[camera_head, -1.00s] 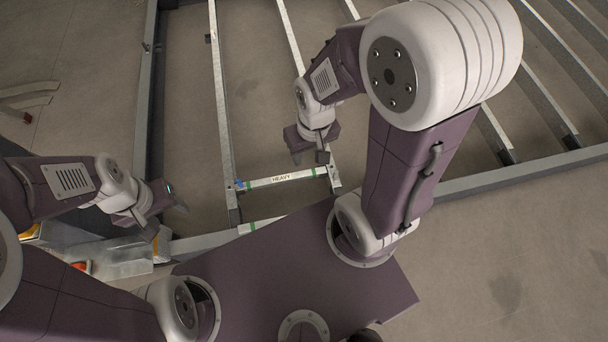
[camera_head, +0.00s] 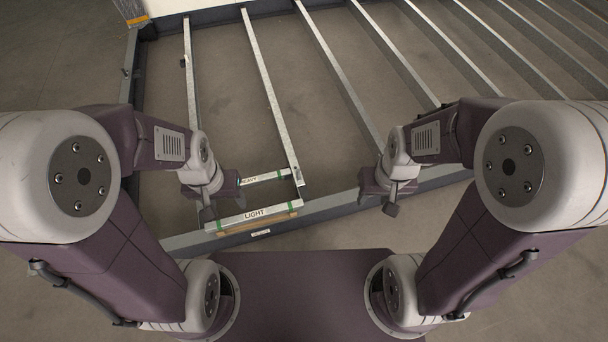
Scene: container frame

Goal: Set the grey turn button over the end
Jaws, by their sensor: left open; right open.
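My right gripper (camera_head: 379,202) is open and empty, to the right of the bars, near the frame's front beam.
The grey frame's front beam (camera_head: 337,203) runs across the view. Several metal rails (camera_head: 268,90) run back from it with bare floor between them. Small dark fittings (camera_head: 183,63) sit along the left side. A yellow-marked post (camera_head: 133,14) stands at the back left.

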